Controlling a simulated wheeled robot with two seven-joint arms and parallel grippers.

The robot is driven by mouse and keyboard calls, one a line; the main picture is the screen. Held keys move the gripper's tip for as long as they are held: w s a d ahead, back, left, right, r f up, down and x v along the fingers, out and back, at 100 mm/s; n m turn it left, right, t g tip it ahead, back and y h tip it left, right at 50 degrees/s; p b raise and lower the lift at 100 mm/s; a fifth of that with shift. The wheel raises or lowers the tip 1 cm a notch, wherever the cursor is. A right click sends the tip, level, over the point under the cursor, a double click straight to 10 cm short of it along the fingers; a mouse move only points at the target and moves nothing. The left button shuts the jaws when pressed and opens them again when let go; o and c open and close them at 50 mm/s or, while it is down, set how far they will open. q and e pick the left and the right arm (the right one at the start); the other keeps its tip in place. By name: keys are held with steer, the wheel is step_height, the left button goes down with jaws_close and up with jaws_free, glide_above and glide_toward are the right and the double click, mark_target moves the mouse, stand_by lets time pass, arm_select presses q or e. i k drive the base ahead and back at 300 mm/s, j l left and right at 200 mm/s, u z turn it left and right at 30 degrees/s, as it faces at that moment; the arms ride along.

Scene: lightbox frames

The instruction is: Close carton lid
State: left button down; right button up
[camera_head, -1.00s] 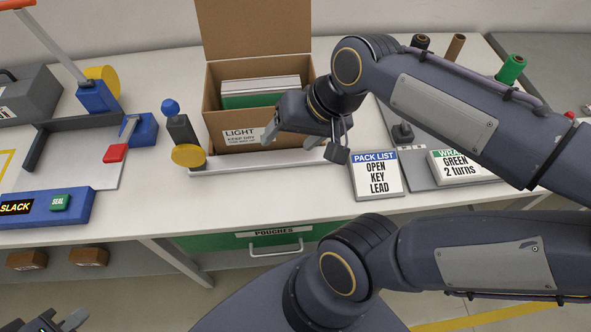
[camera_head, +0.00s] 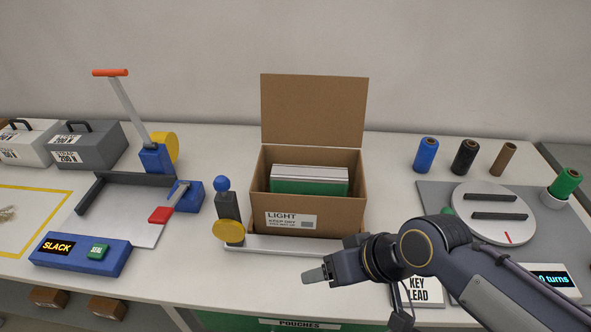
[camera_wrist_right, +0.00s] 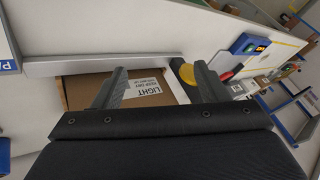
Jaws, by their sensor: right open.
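The brown carton (camera_head: 342,216) stands on the table in the head view, with a LIGHT label on its front wall. Its lid (camera_head: 315,108) stands upright at the back edge, so the carton is open. A green and white stack (camera_head: 310,181) sits inside. My right gripper (camera_head: 316,275) is in front of the carton, apart from it, pointing left. In the right wrist view the right gripper (camera_wrist_right: 160,78) is open and empty, with the carton's labelled front (camera_wrist_right: 150,90) showing between and beyond its fingers. My left gripper is not in view.
A grey rail (camera_head: 285,244) lies along the carton's front, with a post bearing a blue knob (camera_head: 222,184) and yellow disc at its left. A turntable (camera_head: 493,212) and spools are at the right. A lever tool (camera_head: 156,157) stands left.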

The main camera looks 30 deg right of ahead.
mark_target(297, 110)
steer(key=k+l+z, duration=0.25)
steer(key=l+z, duration=0.25)
steer(key=l, duration=0.2)
steer(key=k+l+z, duration=0.25)
steer(key=l, duration=0.2)
steer(key=i+j, duration=0.05)
steer(key=i, duration=0.05)
